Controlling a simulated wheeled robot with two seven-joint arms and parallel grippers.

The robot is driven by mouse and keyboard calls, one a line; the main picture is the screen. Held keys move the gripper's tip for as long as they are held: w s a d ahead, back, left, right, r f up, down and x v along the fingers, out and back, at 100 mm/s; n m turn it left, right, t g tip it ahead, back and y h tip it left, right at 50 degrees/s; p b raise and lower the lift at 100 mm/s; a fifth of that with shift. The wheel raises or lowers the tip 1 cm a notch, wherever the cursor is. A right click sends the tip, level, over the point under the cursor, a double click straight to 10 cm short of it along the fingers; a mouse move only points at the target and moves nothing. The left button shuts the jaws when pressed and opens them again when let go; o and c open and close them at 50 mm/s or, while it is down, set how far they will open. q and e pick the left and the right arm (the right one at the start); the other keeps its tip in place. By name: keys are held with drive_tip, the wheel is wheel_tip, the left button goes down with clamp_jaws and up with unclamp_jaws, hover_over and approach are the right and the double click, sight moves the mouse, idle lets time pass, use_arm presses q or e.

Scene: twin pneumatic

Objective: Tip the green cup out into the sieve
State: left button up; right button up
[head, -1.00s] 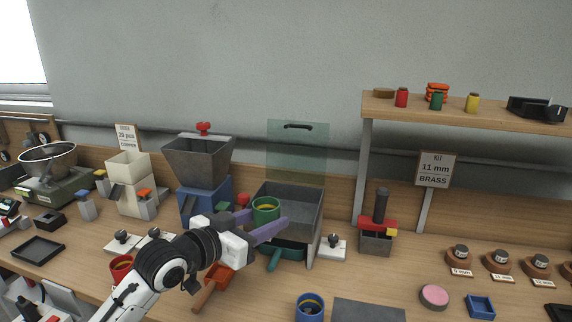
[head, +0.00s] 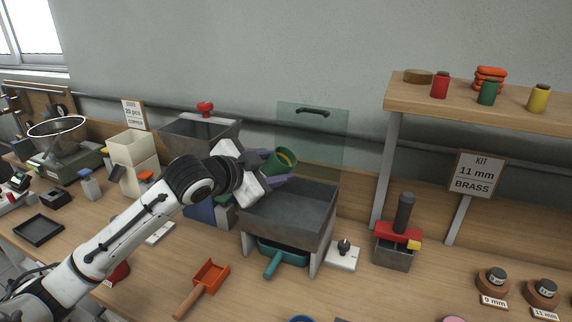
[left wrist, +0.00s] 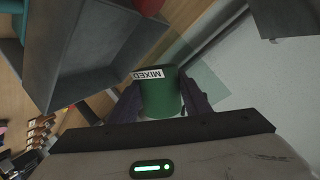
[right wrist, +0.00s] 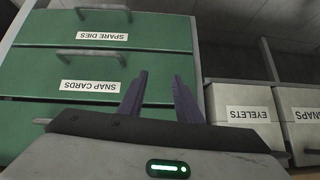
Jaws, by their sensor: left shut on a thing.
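My left gripper (head: 276,167) is shut on the green cup (head: 284,160) and holds it in the air. The cup is tilted, its yellowish mouth turned toward the right in the head view. What is inside is not clear. In the left wrist view the cup (left wrist: 160,97) shows a MIXED label between the purple fingers. The sieve appears to be the grey open box on legs (head: 290,208), below and right of the cup; its wall also shows in the left wrist view (left wrist: 95,50). My right gripper (right wrist: 160,82) is open and empty before green drawers (right wrist: 95,75).
A clear panel with a handle (head: 312,135) stands behind the grey box. A teal tray (head: 285,252) sits under it. A grey hopper (head: 200,133) is close on the left. An orange scoop (head: 208,277) and a red-topped press (head: 398,235) stand nearby.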

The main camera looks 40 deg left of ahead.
use_arm(q)
drive_tip(key=m+y, duration=0.1)
drive_tip(key=m, duration=0.1)
drive_tip(key=m+y, duration=0.1)
drive_tip(key=shift+a+f+m+g+y, duration=0.25)
drive_tip(key=shift+a+m+g+y, duration=0.05)
drive_tip(key=shift+a, duration=0.05)
drive_tip(key=shift+f+m+y, duration=0.1)
drive_tip(key=shift+m+y, duration=0.4)
drive_tip(key=shift+m, duration=0.3)
drive_tip(key=m+y, duration=0.1)
drive_tip(key=d+m+y, duration=0.1)
drive_tip(key=m, duration=0.1)
drive_tip(key=shift+w+d+r, duration=0.1)
drive_tip(key=shift+r, duration=0.25)
drive_tip(key=shift+w+d+r+m+y, duration=0.1)
drive_tip(key=shift+d+m+y, duration=0.1)
drive_tip(key=shift+m+y, duration=0.3)
drive_tip(key=shift+d+r+m+y, duration=0.15)
drive_tip(key=shift+m+y, duration=0.15)
drive_tip(key=shift+m, duration=0.4)
